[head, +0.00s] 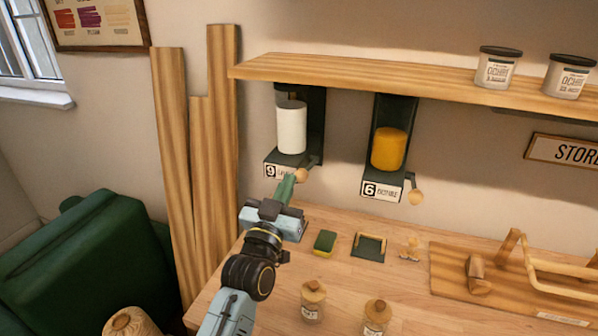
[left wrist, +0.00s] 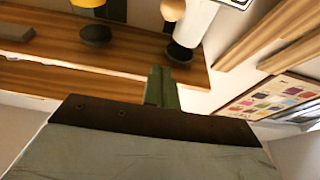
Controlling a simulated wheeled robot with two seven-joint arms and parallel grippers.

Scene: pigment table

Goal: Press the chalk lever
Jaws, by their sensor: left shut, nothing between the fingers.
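The chalk dispenser holds a white cylinder (head: 291,127) in a dark holder under the shelf, with a label marked 9. Its lever ends in a round wooden knob (head: 302,175) at the lower right of the holder. My left gripper (head: 285,187) is shut and empty, its green fingers pointing up just below and left of that knob. I cannot tell whether they touch. In the left wrist view the shut fingers (left wrist: 160,88) show at the centre, with a white cylinder (left wrist: 197,22) and a round wooden knob (left wrist: 172,9) beyond them. My right gripper is not in view.
A second dispenser with an ochre cylinder (head: 389,149), marked 6, hangs to the right with its own knob (head: 416,197). The shelf (head: 380,78) juts out above. A sponge (head: 325,241), a dark tray (head: 384,250) and small jars (head: 313,302) stand on the table.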

